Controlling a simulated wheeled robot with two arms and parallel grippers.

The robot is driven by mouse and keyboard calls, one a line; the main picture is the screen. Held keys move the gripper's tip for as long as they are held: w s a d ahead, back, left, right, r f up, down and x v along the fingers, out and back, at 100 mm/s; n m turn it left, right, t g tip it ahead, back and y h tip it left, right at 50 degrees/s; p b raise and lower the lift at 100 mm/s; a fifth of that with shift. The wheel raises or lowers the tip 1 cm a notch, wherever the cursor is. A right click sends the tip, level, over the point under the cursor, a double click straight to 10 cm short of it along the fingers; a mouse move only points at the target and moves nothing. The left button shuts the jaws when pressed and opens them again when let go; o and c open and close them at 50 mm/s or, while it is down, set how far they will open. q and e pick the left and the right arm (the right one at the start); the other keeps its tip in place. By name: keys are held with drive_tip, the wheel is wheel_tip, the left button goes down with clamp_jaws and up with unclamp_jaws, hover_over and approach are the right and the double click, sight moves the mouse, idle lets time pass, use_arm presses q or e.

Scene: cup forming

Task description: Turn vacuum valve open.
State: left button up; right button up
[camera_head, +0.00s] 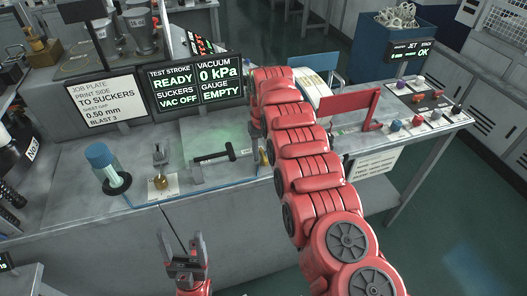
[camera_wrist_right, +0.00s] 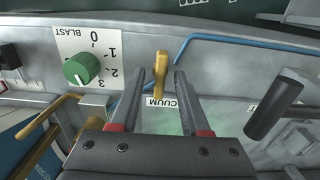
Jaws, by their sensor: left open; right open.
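The vacuum valve's yellow lever (camera_wrist_right: 160,68) stands out from a pale panel in the right wrist view. A partly covered label (camera_wrist_right: 160,102) reading "...CUUM" is below it. My right gripper (camera_wrist_right: 157,84) is open, with one finger on each side of the lever; I cannot tell whether either touches it. In the head view, my red right arm hides that gripper. My left gripper (camera_head: 185,262) is open and empty in front of the bench.
A green blast knob (camera_wrist_right: 82,69) with a 0 to 3 scale is left of the lever. A dark cylindrical handle (camera_wrist_right: 274,110) is at right. On the bench stand a blue-capped jar (camera_head: 107,168), a black bar handle (camera_head: 214,157) and a red frame (camera_head: 348,112).

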clamp_jaws()
idle(0.3)
